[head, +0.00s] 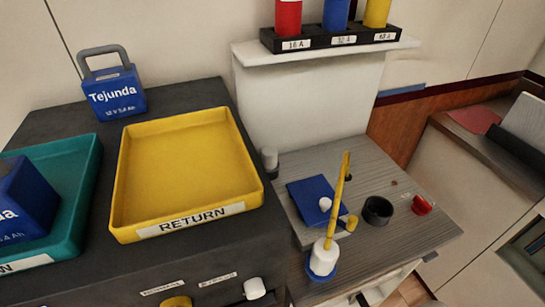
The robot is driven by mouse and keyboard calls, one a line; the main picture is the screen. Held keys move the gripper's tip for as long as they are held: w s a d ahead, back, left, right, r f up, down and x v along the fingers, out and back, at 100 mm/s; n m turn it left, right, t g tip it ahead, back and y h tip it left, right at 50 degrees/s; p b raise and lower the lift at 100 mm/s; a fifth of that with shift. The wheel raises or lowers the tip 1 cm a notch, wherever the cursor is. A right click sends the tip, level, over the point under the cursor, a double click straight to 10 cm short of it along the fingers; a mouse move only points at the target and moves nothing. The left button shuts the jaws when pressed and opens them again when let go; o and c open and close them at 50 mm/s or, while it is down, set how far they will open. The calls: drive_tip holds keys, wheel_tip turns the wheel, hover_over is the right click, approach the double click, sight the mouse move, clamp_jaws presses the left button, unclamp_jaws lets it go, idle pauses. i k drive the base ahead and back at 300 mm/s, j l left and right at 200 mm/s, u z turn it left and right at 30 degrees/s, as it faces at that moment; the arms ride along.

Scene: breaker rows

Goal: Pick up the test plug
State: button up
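I cannot tell for certain which thing is the test plug; no label marks one. A white piece with a blue base (322,260) stands near the front of the grey side table. A thin yellow rod (339,200) rises from it, slightly tilted. Behind it lies a flat blue piece (309,196) with a small white knob at its right side. A black ring-shaped cup (377,210) and a small red piece (421,204) are to the right. My gripper is not in view.
A yellow RETURN tray (253,190) is empty on the dark bench. A teal tray (86,150) at left holds a blue battery; another battery (115,92) stands behind. A black rack (330,37) of red, blue and yellow cylinders sits on a white shelf.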

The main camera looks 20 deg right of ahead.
sight(271, 165)
drive_tip(key=l+z, duration=0.1)
drive_tip(key=z, duration=0.3)
drive_tip(key=l+z, duration=0.1)
drive_tip(key=z, duration=0.3)
drive_tip(key=i+z, duration=0.1)
drive_tip(key=z, duration=0.3)
drive_tip(key=l+z, duration=0.15)
drive_tip(key=z, duration=0.3)
drive_tip(key=i+z, duration=0.1)
drive_tip(key=z, duration=0.3)
drive_tip(key=i, duration=0.2)
drive_tip(key=i+u, duration=0.1)
drive_tip(key=u, duration=0.3)
drive_tip(key=i+u, duration=0.15)
drive_tip(key=u, duration=0.25)
drive_tip(key=i+u, duration=0.1)
drive_tip(key=u, duration=0.3)
drive_tip(key=i+l+u, duration=0.1)
drive_tip(key=u, duration=0.3)
